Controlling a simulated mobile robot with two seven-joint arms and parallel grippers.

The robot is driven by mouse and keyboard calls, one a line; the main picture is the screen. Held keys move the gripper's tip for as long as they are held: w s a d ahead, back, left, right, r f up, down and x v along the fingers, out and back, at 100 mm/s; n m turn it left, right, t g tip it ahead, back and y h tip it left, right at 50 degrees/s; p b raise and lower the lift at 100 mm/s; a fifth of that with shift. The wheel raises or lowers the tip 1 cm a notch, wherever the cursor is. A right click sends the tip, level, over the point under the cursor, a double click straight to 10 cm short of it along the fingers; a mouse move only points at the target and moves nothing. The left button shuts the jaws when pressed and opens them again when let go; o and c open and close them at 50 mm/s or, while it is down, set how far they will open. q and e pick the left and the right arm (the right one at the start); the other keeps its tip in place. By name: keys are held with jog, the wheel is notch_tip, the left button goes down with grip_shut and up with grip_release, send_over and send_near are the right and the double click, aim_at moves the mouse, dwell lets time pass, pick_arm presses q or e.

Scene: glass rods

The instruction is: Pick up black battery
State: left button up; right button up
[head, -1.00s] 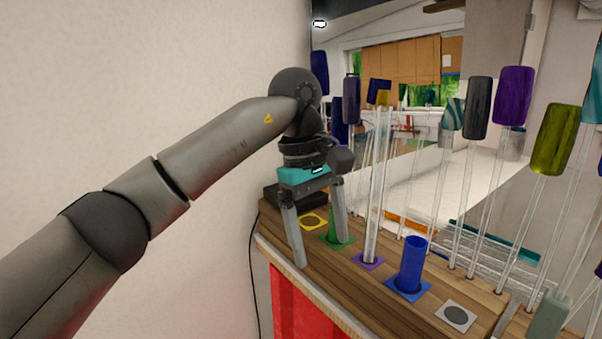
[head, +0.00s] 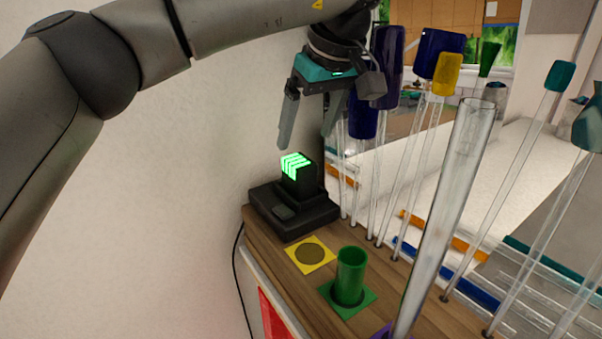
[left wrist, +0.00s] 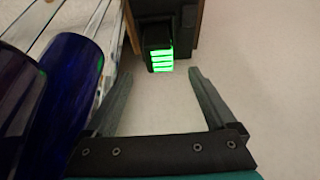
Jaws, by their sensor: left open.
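The black battery (head: 300,183) has glowing green bars on its top. It stands upright in a black charger base (head: 290,216) at the far end of the wooden shelf. My left gripper (head: 303,142) is open and empty, its fingers pointing down, above the battery. In the left wrist view the battery (left wrist: 159,49) lies beyond the two open fingertips (left wrist: 160,75), apart from them. My right gripper is not in view.
A yellow square (head: 310,253) with a dark disc and a green tube (head: 350,274) sit nearby on the shelf. Glass rods with coloured tops, one dark blue (head: 364,113), stand close right of my gripper. A plain wall is at left.

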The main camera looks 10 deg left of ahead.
aim_at(301, 160)
pick_arm(q)
jog(key=x, duration=0.4)
jog(key=shift+f, duration=0.1)
jog(key=x, duration=0.4)
jog(key=shift+d+f, duration=0.15)
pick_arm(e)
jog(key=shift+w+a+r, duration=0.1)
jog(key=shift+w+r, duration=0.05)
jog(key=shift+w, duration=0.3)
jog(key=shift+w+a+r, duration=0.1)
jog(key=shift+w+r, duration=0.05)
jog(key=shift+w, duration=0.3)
pick_arm(q)
jog(key=shift+c, duration=1.3)
grip_shut()
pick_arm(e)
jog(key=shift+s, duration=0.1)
